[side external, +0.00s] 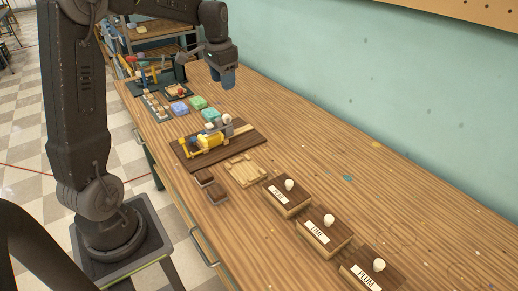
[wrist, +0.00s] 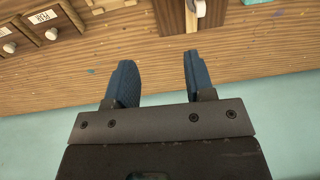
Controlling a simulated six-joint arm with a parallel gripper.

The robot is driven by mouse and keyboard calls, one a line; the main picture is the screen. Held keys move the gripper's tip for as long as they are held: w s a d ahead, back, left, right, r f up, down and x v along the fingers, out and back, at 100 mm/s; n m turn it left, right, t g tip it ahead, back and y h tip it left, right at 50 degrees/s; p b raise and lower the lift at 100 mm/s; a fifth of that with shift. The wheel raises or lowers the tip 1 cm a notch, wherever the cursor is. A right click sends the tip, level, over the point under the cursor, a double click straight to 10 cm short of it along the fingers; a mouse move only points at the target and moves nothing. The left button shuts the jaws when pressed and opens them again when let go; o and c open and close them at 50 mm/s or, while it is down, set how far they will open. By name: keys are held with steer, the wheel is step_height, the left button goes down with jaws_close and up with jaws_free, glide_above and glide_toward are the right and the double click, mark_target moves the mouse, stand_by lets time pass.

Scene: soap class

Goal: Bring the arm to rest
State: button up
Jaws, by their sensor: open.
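My gripper (wrist: 157,62) is open in the wrist view, its two blue fingers apart with only bare table seen between them. In the side external view my gripper (side external: 229,80) hangs in the air above the far part of the wooden table, near the wall. It touches nothing that I can see. My arm is raised and bent over the table.
The wooden table (side external: 335,165) carries three labelled boxes with white knobs, such as the PLUM box (side external: 371,270). A yellow device on a dark board (side external: 220,139), a pale wooden tray (side external: 247,171) and coloured blocks (side external: 197,103) stand behind. The table's right side is mostly clear.

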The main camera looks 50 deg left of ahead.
steer(key=s+d+r+t, duration=0.15)
steer(key=s+d, duration=0.25)
steer(key=d, duration=0.4)
steer(key=s+d+r+t, duration=0.1)
steer(key=s+d+r, duration=0.25)
steer(key=d, duration=0.45)
steer(key=s+d+f+t, duration=0.2)
steer(key=s+d, duration=0.5)
steer(key=s, duration=0.4)
steer(key=shift+d+f+h, duration=0.25)
steer(key=shift+f+h, duration=0.05)
steer(key=shift+f, duration=0.1)
